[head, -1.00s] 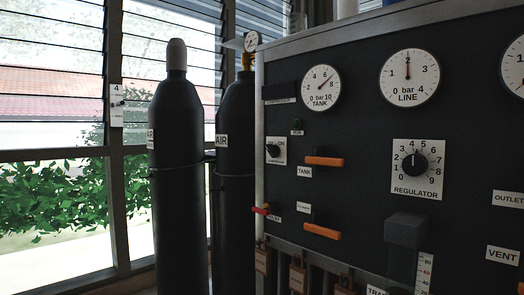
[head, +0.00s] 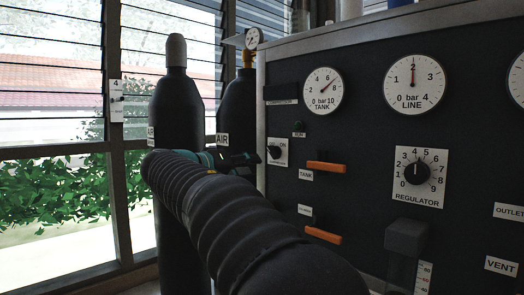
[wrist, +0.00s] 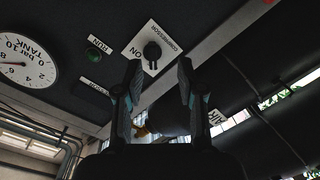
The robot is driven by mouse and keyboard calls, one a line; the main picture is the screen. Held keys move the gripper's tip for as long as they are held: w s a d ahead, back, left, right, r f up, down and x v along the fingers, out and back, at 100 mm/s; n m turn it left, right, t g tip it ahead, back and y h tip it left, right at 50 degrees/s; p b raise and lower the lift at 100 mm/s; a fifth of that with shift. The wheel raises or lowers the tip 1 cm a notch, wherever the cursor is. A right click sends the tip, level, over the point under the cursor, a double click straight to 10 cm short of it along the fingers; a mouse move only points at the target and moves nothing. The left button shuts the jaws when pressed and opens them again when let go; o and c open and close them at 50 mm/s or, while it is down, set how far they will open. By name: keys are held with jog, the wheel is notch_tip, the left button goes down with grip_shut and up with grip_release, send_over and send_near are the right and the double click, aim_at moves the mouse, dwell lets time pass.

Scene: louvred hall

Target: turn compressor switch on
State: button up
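The compressor switch is a black rotary knob (head: 273,152) on a white plate marked ON, at the left edge of the dark panel. In the wrist view the knob (wrist: 152,52) sits on its plate, lettered COMPRESSOR and ON, just beyond and between my fingertips. The knob looks turned away from the ON mark in the head view, but it is small. My gripper (wrist: 159,70) is open and empty, its two fingers apart and short of the knob. In the head view my gripper (head: 240,160) is just left of the switch plate, partly hidden by my arm.
A dark green RUN lamp (head: 299,127) is above right of the switch. Orange TANK (head: 326,167) and lower (head: 322,235) levers stick out nearby. Dark air cylinders (head: 176,110) stand left of the panel. The tank gauge (head: 322,91) and regulator knob (head: 416,171) are on the panel.

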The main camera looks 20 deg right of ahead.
aim_at(270, 153)
jog(key=shift+m+h, duration=0.4)
jog(key=shift+h, duration=0.2)
jog(key=w+d+p, duration=0.1)
jog(key=d, duration=0.1)
jog(key=w+d+r+p, duration=0.1)
jog(key=w+d, duration=0.1)
jog(key=d, duration=0.1)
jog(key=w+d+r+p, duration=0.1)
jog(key=d, duration=0.1)
jog(key=shift+w+d+r, duration=0.2)
jog(key=shift+r, duration=0.05)
jog(key=shift+w+d+f, duration=0.2)
jog(key=shift+w+d, duration=0.1)
jog(key=shift+d, duration=0.35)
grip_shut()
